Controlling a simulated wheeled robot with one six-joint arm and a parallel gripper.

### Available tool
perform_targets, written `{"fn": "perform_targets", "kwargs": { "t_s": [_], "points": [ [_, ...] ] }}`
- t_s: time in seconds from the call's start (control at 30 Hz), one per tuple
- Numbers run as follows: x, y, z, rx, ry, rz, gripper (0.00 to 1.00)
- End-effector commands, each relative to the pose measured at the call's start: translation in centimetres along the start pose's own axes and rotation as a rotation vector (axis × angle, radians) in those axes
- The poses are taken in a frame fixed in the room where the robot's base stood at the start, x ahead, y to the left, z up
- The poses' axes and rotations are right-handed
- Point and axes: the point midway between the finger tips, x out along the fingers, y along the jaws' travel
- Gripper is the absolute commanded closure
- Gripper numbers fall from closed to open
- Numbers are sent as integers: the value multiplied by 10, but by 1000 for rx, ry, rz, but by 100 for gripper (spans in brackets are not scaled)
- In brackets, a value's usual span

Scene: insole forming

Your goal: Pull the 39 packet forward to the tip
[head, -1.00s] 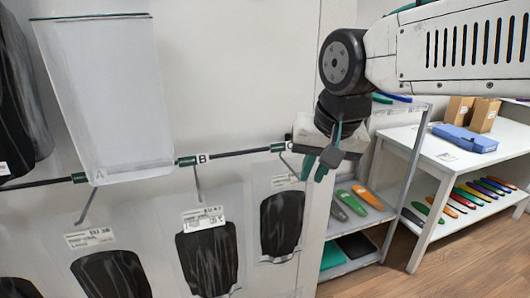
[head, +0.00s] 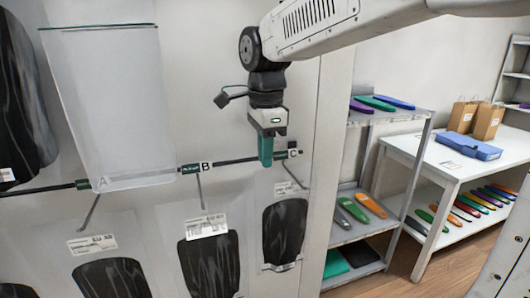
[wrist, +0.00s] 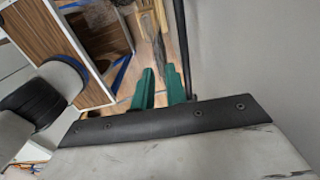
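Clear packets with black insoles hang on hooks along a dark rail: a left packet (head: 108,278), a middle packet (head: 208,264) under tag B (head: 205,167), and a right packet (head: 284,230) under tag C (head: 293,153). Each has a white label; the size numbers are too small to read surely, so I cannot tell which is the 39. My gripper (head: 265,150) points down just left of tag C, above the right packet and apart from it. In the wrist view its two green fingers (wrist: 160,88) stand a little apart with nothing between them.
A clear bin (head: 110,110) hangs at the upper left over the rail (head: 140,180). A grey shelf rack (head: 372,230) with coloured insoles stands right of the panel. A white table (head: 440,160) carries a blue case (head: 467,142) and paper bags.

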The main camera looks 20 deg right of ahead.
Motion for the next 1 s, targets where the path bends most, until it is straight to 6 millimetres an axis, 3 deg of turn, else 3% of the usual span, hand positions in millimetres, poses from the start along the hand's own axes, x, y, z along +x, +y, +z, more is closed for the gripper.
{"fn": "perform_targets", "kwargs": {
  "t_s": [0.27,0.7,1.0],
  "points": [
    [4,0,0,-2,0,1,86],
    [64,0,0,-2,0,2,86],
    [79,0,0,-3,0,0,86]
  ]
}}
